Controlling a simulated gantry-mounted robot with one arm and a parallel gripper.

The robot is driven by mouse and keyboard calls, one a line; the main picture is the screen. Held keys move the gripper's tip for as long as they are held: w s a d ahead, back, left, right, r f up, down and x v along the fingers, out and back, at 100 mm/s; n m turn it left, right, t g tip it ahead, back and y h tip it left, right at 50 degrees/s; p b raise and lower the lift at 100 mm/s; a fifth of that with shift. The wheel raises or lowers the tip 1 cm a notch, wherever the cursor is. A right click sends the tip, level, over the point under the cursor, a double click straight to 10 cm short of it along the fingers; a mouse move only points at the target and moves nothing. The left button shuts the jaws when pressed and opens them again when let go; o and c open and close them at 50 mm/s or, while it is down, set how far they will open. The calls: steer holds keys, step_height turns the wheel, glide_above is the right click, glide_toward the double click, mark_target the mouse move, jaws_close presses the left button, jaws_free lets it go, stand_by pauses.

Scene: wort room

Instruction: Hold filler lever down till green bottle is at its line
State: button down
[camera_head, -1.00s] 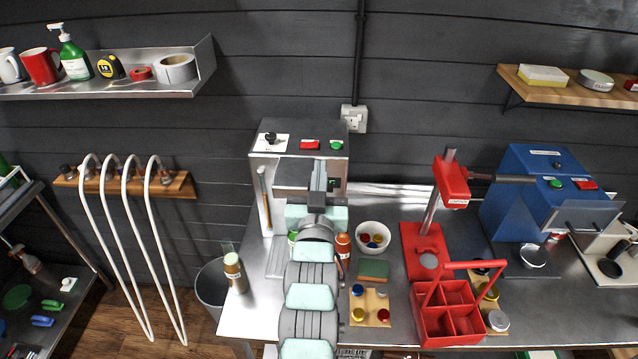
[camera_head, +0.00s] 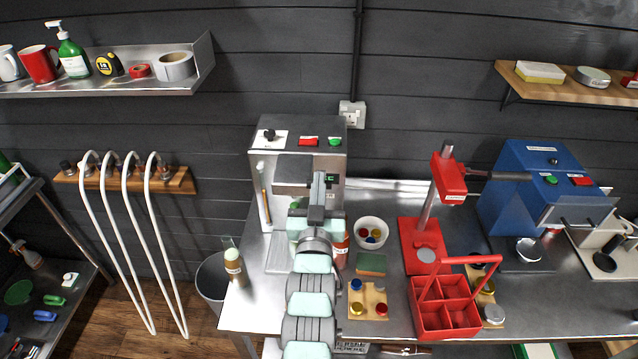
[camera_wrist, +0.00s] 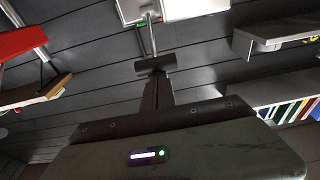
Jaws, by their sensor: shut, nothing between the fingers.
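The steel filler (camera_head: 339,158) stands at the back of the bench, with a black knob, a red switch and a green button on top. My gripper (camera_head: 318,182) is in front of it, shut and empty, and hides much of its middle. The shut fingers also show in the wrist view (camera_wrist: 155,66). A thin metal rod (camera_wrist: 149,35) stands just beyond them; I cannot tell if it is the lever or if they touch. The green bottle is mostly or wholly hidden behind my arm in the head view. Its liquid level and line cannot be seen.
A brown bottle (camera_head: 341,250) stands right of my arm; a labelled bottle (camera_head: 235,268) stands at the bench's left edge. A bowl of caps (camera_head: 371,233), a sponge (camera_head: 372,264), a red capper (camera_head: 425,235) and a red carrier (camera_head: 445,310) crowd the right side.

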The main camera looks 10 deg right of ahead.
step_height(320, 180, down, 8)
steer(key=s+t+h+b, duration=0.1)
steer(key=t+b, duration=0.5)
steer(key=b, duration=0.9)
steer(key=shift+s+a+f+b, duration=0.15)
steer(key=shift+s+b, duration=0.15)
steer(key=shift+s, duration=0.35)
steer(key=shift+w+f, duration=0.1)
steer(key=shift+f, duration=0.25)
step_height(320, 180, up, 4)
steer(key=s, duration=0.2)
steer(key=v, duration=0.9)
steer(key=shift+s+a+t+b, duration=0.15)
steer(key=shift+t+b, duration=0.15)
steer(key=shift+b, duration=0.15)
